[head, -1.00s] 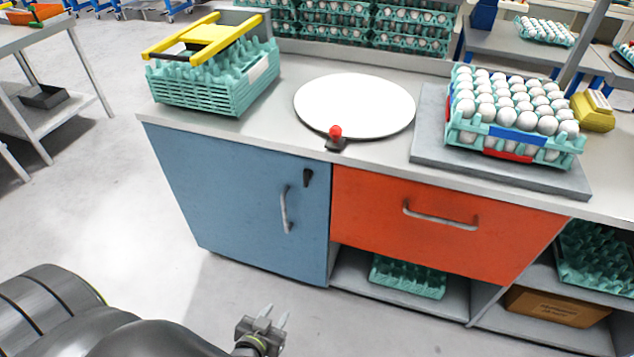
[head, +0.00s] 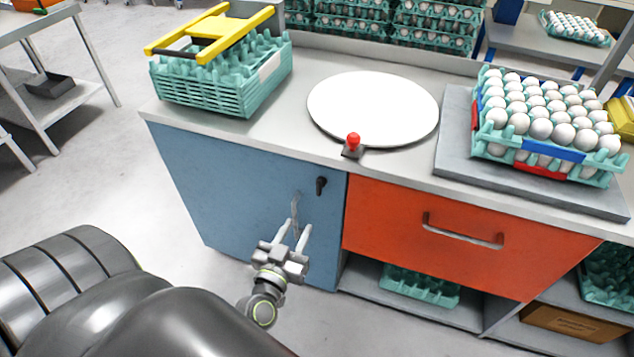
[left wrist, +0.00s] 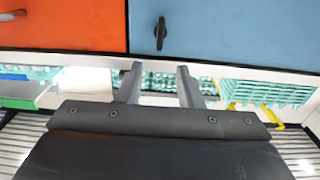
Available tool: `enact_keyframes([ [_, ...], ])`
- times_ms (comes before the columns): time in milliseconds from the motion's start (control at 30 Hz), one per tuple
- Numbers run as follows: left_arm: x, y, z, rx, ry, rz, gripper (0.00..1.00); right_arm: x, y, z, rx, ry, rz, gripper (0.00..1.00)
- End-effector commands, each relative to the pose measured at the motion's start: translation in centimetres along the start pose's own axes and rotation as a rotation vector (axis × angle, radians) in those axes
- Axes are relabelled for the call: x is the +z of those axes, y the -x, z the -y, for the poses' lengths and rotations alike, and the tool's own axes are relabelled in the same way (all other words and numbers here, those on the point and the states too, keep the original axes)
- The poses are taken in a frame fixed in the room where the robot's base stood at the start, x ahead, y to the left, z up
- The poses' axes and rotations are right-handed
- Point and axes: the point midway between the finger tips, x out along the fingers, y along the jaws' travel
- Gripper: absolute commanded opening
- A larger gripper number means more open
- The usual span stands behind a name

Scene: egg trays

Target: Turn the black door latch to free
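The black door latch (head: 321,185) sits near the upper right corner of the blue cabinet door (head: 240,200). It hangs about vertical. It also shows in the left wrist view (left wrist: 160,33), where the picture is upside down to the head view. My left gripper (head: 299,228) is in front of the blue door, below the latch and apart from it. Its two fingers are spread with nothing between them; they also show in the left wrist view (left wrist: 158,82). The fingers partly cover the grey door handle (head: 296,212). My right gripper is not in view.
An orange drawer (head: 470,235) with a grey handle is right of the door. On the counter above are a red-knobbed device (head: 353,143), a white disc (head: 372,107), a teal tray stack (head: 215,85) and egg trays (head: 545,125). The floor left of the cabinet is clear.

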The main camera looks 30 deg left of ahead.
Motion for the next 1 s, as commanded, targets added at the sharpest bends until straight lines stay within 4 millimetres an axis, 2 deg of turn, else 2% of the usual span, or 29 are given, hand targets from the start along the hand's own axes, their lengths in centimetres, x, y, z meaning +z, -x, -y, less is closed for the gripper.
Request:
enact_keyframes([
  [33,-0.6,-1.0,-0.1,0.003,-0.001,-0.002,0.33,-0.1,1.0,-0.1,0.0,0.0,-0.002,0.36],
  [100,-0.6,-2.2,0.0,0.001,-0.001,-0.001,0.33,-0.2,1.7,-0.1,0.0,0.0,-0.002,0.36],
  [600,-0.1,-11.0,0.0,0.0,-0.002,-0.001,0.33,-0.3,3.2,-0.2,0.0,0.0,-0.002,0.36],
  [800,0.0,-13.0,0.0,0.0,-0.001,0.0,0.33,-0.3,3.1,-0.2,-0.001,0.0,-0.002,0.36],
  [1000,0.0,-13.5,0.0,0.0,-0.001,0.001,0.33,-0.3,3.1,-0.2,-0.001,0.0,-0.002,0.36],
])
